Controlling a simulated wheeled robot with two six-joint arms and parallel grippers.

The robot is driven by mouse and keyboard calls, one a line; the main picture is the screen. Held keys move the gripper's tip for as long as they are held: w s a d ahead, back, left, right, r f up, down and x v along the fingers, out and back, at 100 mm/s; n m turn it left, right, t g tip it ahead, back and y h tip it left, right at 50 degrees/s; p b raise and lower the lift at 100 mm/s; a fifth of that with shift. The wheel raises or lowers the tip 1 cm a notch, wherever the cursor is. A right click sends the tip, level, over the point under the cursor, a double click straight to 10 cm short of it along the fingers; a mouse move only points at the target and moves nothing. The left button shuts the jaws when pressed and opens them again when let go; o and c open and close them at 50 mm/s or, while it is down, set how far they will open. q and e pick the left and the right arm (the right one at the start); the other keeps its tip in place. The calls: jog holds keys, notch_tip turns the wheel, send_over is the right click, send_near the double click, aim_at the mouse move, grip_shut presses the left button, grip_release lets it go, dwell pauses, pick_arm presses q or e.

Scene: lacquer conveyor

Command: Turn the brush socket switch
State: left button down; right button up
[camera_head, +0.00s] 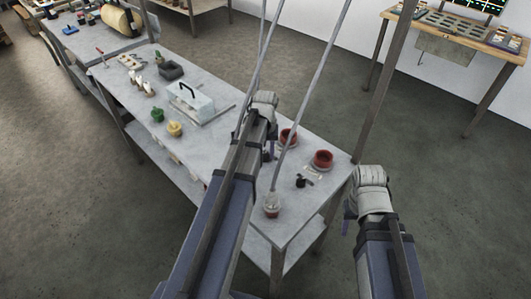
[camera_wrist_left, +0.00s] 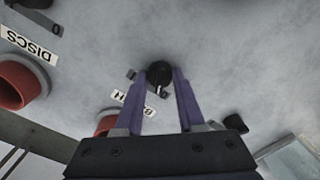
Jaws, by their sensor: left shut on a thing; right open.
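My left gripper (camera_wrist_left: 160,75) is shut on a black switch knob (camera_wrist_left: 159,73), its two purple fingers on either side of it. A label (camera_wrist_left: 133,103), partly hidden by a finger, sits beside the knob, and a red socket (camera_wrist_left: 104,124) shows just behind the label. In the head view my left gripper (camera_head: 268,153) is low over the grey table, and the knob it holds is hidden there. The red socket (camera_head: 289,136) shows next to it. My right gripper (camera_head: 350,214) is open and empty, off the table's right edge.
A second red socket (camera_head: 322,159) with a DISCS label (camera_wrist_left: 30,45) and its own black switch (camera_head: 304,182) stand nearby. A glass jar (camera_head: 272,206) is at the table's near edge. A clear-sided box (camera_head: 190,101) stands farther left.

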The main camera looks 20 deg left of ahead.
aim_at(266, 154)
pick_arm(q)
jog(key=shift+n, duration=0.5)
jog(key=c, duration=0.5)
grip_release()
jog(key=shift+r, duration=0.1)
notch_tip(266, 154, up, 8)
jog(key=p, duration=0.8)
jog(key=shift+f, duration=0.2)
